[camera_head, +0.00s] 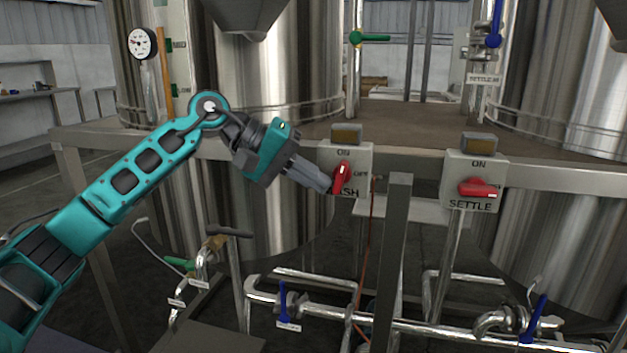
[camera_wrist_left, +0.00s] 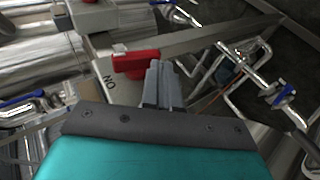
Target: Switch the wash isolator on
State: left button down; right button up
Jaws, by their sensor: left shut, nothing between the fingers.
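The wash isolator (camera_head: 359,155) is a pale box on the rail, with ON above its handle. Its red handle (camera_head: 342,174) stands nearly upright, its white-marked end up toward ON and leaning slightly right. The lettering below is partly hidden by my left gripper (camera_head: 326,186). That gripper is shut and empty, its fingertips just left of the handle's lower part. In the left wrist view the red handle (camera_wrist_left: 142,64) lies right by the closed fingertips (camera_wrist_left: 160,68); I cannot tell whether they touch. My right gripper is not in view.
To the right is the SETTLE isolator (camera_head: 474,168), its red handle (camera_head: 479,187) pointing right. A grey post (camera_head: 395,250) stands between the boxes. Pipes with blue-handled valves (camera_head: 283,302) run below. Large steel tanks (camera_head: 280,80) stand behind the rail.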

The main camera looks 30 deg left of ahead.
pick_arm(q)
jog(key=shift+d, duration=0.1)
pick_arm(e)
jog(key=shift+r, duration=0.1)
pick_arm(q)
jog(key=shift+w+d+r+p, duration=0.15)
jog(key=shift+d+r+p, duration=0.15)
jog(key=shift+d+r, duration=0.2)
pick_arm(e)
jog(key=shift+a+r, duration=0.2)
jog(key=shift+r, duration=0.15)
pick_arm(q)
jog(key=shift+r, duration=0.1)
jog(key=f+p+v, duration=0.1)
jog(key=v, duration=1.1)
jog(key=shift+s+a+r, duration=0.2)
jog(key=shift+s+a, duration=0.15)
jog(key=shift+a, duration=0.2)
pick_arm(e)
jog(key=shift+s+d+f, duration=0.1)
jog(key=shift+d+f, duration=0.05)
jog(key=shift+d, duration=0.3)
